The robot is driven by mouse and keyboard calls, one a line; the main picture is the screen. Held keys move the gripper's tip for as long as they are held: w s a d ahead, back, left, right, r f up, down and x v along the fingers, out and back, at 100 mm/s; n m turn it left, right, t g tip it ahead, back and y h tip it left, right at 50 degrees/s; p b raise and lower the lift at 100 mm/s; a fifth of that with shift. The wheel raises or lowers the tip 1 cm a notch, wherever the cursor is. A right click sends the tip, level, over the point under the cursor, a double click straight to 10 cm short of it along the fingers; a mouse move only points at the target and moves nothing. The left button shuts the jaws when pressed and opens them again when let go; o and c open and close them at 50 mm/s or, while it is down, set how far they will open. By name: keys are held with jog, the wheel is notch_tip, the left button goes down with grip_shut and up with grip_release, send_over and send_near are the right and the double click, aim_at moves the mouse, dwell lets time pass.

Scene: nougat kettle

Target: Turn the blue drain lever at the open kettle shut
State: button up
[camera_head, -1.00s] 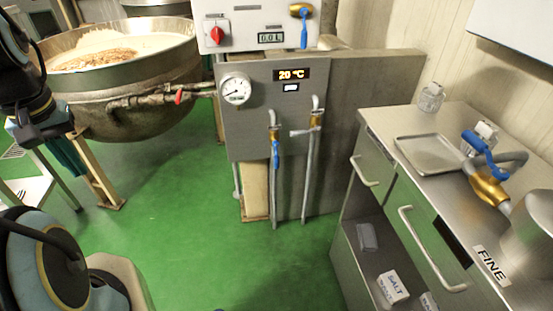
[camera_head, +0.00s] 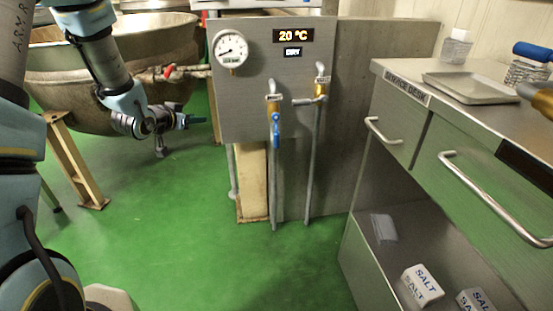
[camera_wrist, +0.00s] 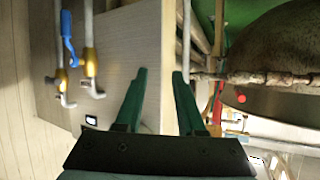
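A blue lever (camera_head: 277,131) hangs straight down along a vertical pipe on the front of the grey panel. It also shows in the wrist view (camera_wrist: 68,38) at the upper left, by a brass fitting. The kettle (camera_head: 60,75) is the large metal bowl at the left; its dark underside shows in the wrist view (camera_wrist: 285,70). My gripper (camera_head: 190,121) is in front of the kettle, left of the panel and apart from the lever. In the wrist view my gripper (camera_wrist: 159,72) has its two green fingers apart with nothing between them.
A second pipe with a brass valve (camera_head: 320,88) stands right of the lever. A red handle (camera_head: 168,72) sits on the kettle's side pipe. A steel desk (camera_head: 400,95) with a tray (camera_head: 475,88) and another blue handle (camera_head: 533,51) is at the right. The green floor between is clear.

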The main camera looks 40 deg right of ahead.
jog(key=s+d+f+m+g+h+b, duration=0.2)
jog(key=s+d+f+m+h+b, duration=0.15)
jog(key=d+f, duration=0.45)
jog(key=m+g+h+b, duration=0.2)
jog(key=g+h+b, duration=0.1)
jog(key=h+b, duration=0.1)
send_near(276, 146)
notch_tip(276, 146, up, 3)
jog(key=shift+n, duration=0.25)
jog(key=d, duration=0.3)
jog(key=w+d+b, duration=0.1)
jog(key=d, duration=0.3)
jog(key=w+d, duration=0.1)
jog(key=d, duration=0.2)
jog(key=shift+w+d+b, duration=0.25)
jog(key=shift+d+b, duration=0.1)
grip_shut()
jog(key=shift+f, duration=0.1)
